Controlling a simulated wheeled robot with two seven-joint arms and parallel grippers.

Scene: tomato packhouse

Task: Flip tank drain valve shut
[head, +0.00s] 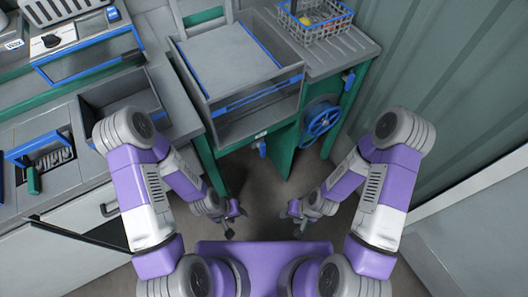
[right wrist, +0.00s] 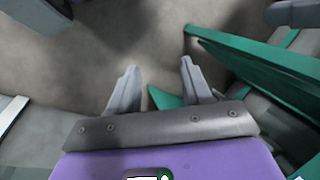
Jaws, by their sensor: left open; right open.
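A grey tank (head: 222,118) with blue-edged rims stands on a green frame at the upper middle of the head view. A small blue lever (head: 262,149), which looks like the drain valve, hangs below the tank's front under a small white label. Its exact handle angle is too small to tell. My left gripper (head: 236,222) is open and empty, low in front of the tank and apart from the lever. My right gripper (head: 290,223) is open and empty, right of the left one and also apart from the lever. The right wrist view shows its two spread fingers (right wrist: 158,72) over bare floor.
A blue handwheel (head: 320,120) sits right of the tank on the green frame. A wire basket (head: 316,30) with produce stands on the ribbed board at the back right. Counters (head: 60,185) fill the left, and a green corrugated wall (head: 455,75) the right. Floor before the tank is clear.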

